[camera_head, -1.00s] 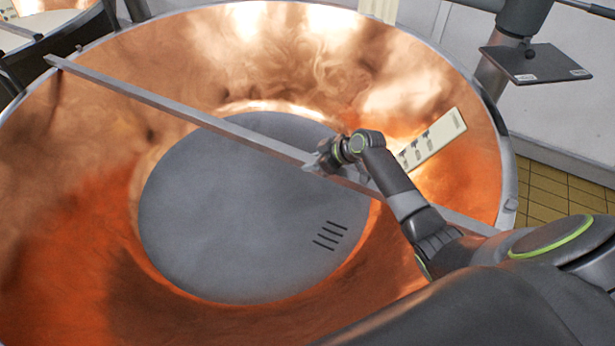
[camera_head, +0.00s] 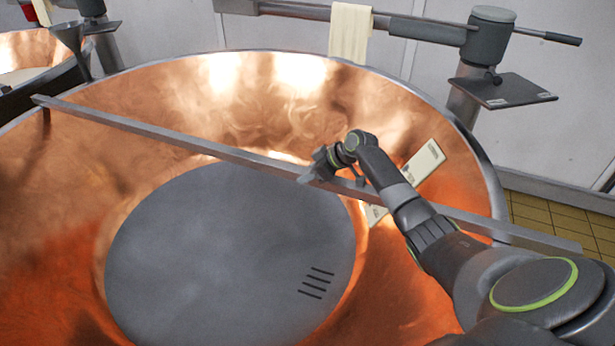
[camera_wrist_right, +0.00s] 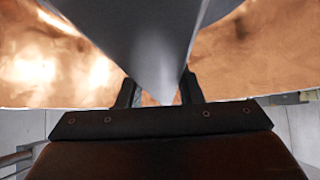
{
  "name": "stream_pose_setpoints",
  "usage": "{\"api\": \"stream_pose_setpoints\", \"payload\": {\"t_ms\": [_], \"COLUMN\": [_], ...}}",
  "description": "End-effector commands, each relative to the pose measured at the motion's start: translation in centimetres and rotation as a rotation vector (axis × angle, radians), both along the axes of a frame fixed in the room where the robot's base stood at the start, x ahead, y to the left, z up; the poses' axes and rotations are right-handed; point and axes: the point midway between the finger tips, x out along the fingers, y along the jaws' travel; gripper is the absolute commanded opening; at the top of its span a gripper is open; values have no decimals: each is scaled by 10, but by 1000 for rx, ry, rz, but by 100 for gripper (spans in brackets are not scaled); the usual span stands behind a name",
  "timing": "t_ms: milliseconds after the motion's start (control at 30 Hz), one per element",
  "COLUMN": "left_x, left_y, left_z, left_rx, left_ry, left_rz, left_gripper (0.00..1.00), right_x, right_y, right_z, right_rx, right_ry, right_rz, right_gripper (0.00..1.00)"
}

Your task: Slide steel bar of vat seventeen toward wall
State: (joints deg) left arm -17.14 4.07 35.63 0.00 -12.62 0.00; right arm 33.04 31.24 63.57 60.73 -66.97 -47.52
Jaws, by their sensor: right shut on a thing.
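The copper vat (camera_head: 75,215) fills most of the head view, with a grey round bottom (camera_head: 220,240). The long steel bar (camera_head: 190,138) lies across its rim, from the far left to the right, where its end reaches past the rim. My right gripper (camera_head: 312,172) is shut on the bar near its middle, over the vat. In the right wrist view the bar (camera_wrist_right: 160,55) runs between the two fingers, large and close. A cream marked strip (camera_head: 428,160) stands in the vat behind my right arm, partly hidden by it. My left gripper is not in view.
Behind the vat stands a pale wall (camera_head: 290,32) with a horizontal grey beam and a cream cloth (camera_head: 350,30) hanging from it. A column with a small dark shelf (camera_head: 503,90) stands at the back right. Another copper vat (camera_head: 30,52) is at the far left.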

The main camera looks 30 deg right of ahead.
Motion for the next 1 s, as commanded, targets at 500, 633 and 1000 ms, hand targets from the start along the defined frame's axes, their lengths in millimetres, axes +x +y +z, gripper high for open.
{"api": "stream_pose_setpoints", "payload": {"t_ms": [500,633,1000], "left_x": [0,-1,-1], "left_y": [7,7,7], "left_z": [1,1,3], "left_rx": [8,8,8], "left_ry": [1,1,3], "left_rz": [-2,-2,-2], "left_gripper": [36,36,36], "right_x": [2,1,-26], "right_y": [-2,-2,-25], "right_z": [3,3,36], "right_rx": [-7,-6,-10], "right_ry": [-6,-6,-8], "right_rz": [-4,-4,-4], "right_gripper": [55,55,55]}}
